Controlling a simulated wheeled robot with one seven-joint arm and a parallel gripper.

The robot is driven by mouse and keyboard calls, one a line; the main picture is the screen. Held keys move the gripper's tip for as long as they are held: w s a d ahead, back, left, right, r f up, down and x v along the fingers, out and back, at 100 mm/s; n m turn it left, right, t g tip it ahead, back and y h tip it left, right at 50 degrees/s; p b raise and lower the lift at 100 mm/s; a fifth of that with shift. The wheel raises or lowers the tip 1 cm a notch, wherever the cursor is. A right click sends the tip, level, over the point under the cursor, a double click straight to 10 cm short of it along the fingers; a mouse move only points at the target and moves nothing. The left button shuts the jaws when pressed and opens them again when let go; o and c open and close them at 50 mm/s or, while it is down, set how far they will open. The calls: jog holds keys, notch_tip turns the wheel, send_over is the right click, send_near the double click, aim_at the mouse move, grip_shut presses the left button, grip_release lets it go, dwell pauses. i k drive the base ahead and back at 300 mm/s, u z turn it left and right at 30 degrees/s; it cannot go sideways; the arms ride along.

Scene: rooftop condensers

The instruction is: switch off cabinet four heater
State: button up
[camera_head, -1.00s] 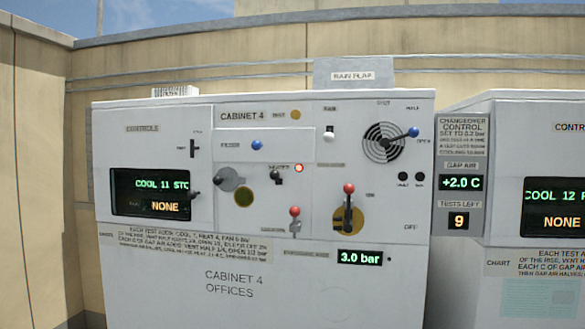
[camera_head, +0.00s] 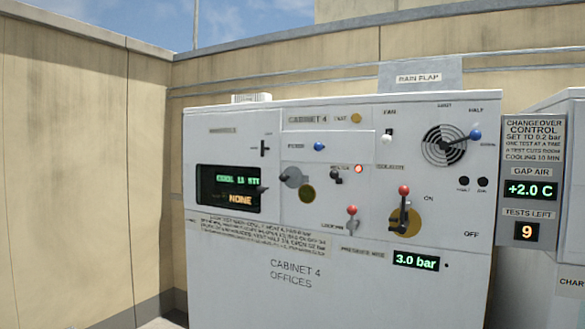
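Cabinet 4 (camera_head: 330,290) is a white cabinet right of centre, marked "CABINET 4 OFFICES". Its heater switch (camera_head: 336,177) is a small dark lever under a "HEATER" label in the upper middle of the panel. A small red lamp (camera_head: 359,169) beside it is lit. The lever appears to point down, but its marks are too small to read. My gripper is not in view, and nothing covers the switch.
A round vent (camera_head: 444,146) has a blue-ended handle. Walls stand left and behind.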

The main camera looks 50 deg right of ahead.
aim_at(334, 174)
jog(key=u, duration=0.3)
jog(key=i, duration=0.7)
jog(key=z, duration=2.5)
jog(key=i, duration=0.5)
jog(key=z, duration=0.25)
jog(key=k, duration=0.5)
jog(key=z, duration=1.45)
jog(key=i, duration=0.55)
